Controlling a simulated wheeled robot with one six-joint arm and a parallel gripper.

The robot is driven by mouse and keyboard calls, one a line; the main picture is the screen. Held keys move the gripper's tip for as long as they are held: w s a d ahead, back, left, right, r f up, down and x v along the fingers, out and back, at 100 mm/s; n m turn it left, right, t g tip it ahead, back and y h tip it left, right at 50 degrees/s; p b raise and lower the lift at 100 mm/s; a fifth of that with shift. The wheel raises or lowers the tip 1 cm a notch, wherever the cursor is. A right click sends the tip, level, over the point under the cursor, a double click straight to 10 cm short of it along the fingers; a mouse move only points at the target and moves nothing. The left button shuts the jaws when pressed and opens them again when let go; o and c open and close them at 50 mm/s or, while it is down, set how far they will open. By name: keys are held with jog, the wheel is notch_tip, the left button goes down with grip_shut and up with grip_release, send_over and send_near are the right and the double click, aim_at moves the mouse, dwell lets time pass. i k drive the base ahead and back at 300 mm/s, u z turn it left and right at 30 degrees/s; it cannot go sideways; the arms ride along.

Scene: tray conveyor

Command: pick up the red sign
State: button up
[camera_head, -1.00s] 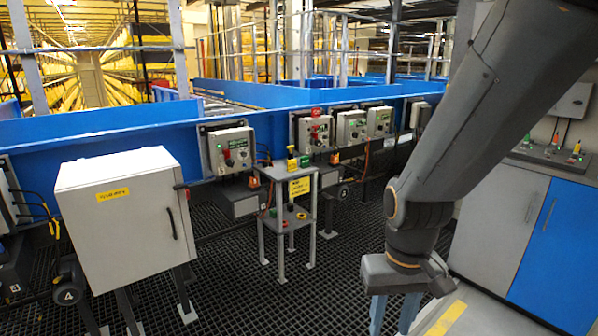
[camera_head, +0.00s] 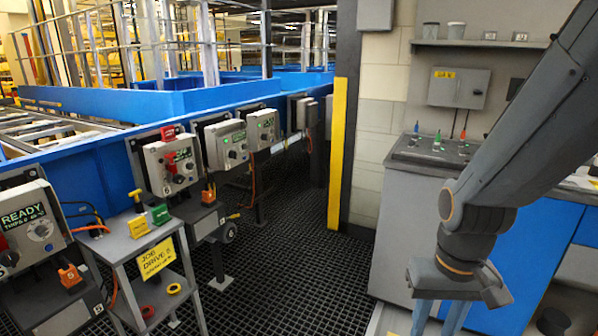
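A small red sign (camera_head: 168,132) stands at the top edge of a grey control box (camera_head: 170,166) on the blue conveyor side, left of the picture's middle. A second red piece hangs on that box's front, below the sign. My gripper (camera_head: 438,318) is at the bottom right, pointing down, well away from the sign. Its two blue-grey fingers are apart with nothing seen between them. The fingertips are cut off by the picture's lower edge.
A small grey stand (camera_head: 115,252) holds a yellow sign (camera_head: 138,227) and a green sign (camera_head: 161,214), with rings on its lower shelf. A yellow-edged post (camera_head: 338,155) and a grey cabinet (camera_head: 405,228) stand to the right. Grated floor (camera_head: 275,265) is free between.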

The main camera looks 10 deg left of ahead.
aim_at(168, 135)
jog(key=z, duration=0.1)
jog(key=i, duration=1.7)
jog(key=u, duration=0.6)
jog(key=i, duration=0.9)
jog(key=u, duration=0.8)
